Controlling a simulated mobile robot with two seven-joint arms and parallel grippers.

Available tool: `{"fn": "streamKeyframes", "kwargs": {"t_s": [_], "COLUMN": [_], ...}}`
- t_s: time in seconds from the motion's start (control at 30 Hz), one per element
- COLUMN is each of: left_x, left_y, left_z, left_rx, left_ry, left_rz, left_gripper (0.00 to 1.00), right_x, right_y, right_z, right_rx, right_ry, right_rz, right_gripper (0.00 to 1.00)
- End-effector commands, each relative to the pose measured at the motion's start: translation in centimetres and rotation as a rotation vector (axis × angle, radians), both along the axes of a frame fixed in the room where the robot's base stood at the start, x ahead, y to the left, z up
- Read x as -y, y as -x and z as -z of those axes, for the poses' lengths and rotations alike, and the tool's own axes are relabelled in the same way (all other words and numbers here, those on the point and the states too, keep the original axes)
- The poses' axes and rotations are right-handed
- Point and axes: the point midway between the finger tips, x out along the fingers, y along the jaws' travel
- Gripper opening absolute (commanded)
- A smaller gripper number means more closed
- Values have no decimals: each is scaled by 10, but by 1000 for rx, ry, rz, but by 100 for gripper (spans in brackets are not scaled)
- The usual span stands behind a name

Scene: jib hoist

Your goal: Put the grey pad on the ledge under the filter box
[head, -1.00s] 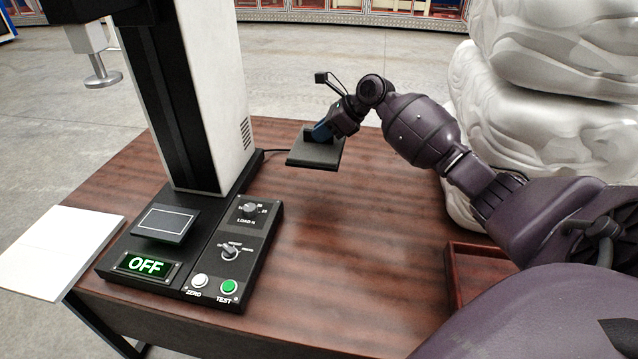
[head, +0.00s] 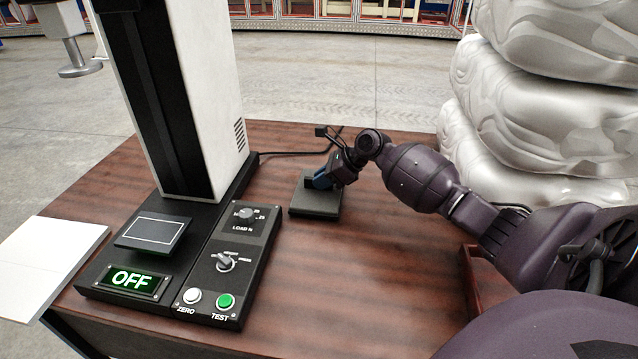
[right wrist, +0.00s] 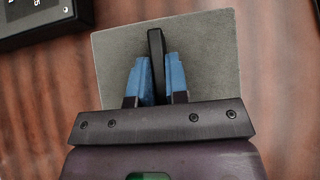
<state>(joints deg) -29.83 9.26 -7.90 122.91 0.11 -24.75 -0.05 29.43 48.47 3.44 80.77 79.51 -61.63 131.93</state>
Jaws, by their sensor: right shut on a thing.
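The grey pad (head: 312,207) is a flat square plate with a black upright rib (right wrist: 157,65) on top. My right gripper (head: 322,180) is shut on this rib, with a blue finger on each side of it. In the right wrist view the pad (right wrist: 210,55) spreads out around the fingertips (right wrist: 156,75). The pad is level, at or just above the wooden table; I cannot tell if it touches. No filter box or ledge is identifiable in these views. My left gripper is not in view.
A test machine with a white column (head: 200,80), a small black platform (head: 152,233), an OFF display (head: 130,281) and knobs stands left of the pad. A cable runs behind it. White lumpy sacks (head: 550,110) stand at right, a red-brown tray (head: 470,285) in front. The table's middle is clear.

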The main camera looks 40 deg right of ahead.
Motion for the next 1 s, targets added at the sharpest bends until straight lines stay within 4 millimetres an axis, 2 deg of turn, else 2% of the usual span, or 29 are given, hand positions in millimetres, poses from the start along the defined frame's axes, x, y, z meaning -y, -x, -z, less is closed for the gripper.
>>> {"fn": "streamKeyframes", "kwargs": {"t_s": [0.03,0.43,0.47,0.6,0.93,1.0], "left_x": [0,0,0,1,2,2], "left_y": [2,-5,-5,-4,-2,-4], "left_z": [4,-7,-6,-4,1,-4], "left_rx": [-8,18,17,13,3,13], "left_ry": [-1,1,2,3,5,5], "left_rz": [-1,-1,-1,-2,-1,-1], "left_gripper": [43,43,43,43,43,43], "right_x": [0,0,0,0,0,2], "right_y": [0,0,0,0,0,1], "right_z": [9,8,9,9,8,2], "right_rx": [-5,4,3,2,2,4], "right_ry": [-1,0,1,0,1,0], "right_rz": [1,1,0,0,-1,1], "right_gripper": [0,0,18,39,40,40]}}
